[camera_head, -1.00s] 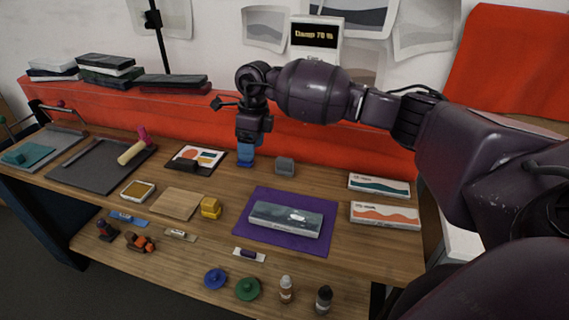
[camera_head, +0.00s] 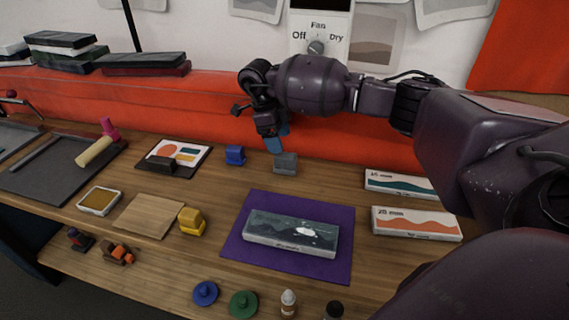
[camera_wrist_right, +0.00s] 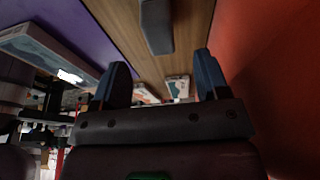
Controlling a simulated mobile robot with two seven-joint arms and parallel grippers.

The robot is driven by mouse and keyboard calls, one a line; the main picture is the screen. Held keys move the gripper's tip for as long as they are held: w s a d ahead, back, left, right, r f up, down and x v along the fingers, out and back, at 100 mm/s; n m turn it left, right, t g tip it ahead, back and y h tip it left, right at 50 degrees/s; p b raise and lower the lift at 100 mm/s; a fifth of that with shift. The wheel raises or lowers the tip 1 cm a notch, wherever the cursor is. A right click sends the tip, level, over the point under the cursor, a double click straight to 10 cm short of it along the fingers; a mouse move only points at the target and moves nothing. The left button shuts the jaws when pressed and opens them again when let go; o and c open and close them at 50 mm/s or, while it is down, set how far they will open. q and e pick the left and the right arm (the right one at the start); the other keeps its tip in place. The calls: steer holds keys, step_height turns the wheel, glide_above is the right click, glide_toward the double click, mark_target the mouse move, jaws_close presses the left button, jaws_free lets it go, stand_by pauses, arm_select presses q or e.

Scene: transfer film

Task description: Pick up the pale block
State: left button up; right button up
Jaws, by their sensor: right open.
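The pale block is most likely the small grey block (camera_head: 285,163) standing on the table behind the purple mat. It also shows at the top of the right wrist view (camera_wrist_right: 157,27), beyond my fingertips. My right gripper (camera_head: 277,143) hangs just above and left of this block in the head view, its blue fingertips pointing down. In the right wrist view my right gripper (camera_wrist_right: 160,80) has its two blue fingers wide apart with nothing between them. The block lies ahead of the gap, apart from the fingers. My left gripper is not in view.
A blue block (camera_head: 235,155) stands left of the grey one, and a yellow block (camera_head: 191,222) stands nearer. A long printed block (camera_head: 292,234) lies on the purple mat (camera_head: 339,217). Two white boxes (camera_head: 400,184) (camera_head: 416,224) lie right. A red ledge (camera_head: 190,110) runs behind.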

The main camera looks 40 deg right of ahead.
mark_target(285, 155)
steer(key=x, duration=0.8)
steer(key=shift+f, duration=0.3)
steer(key=shift+c, duration=0.3)
steer(key=c, duration=1)
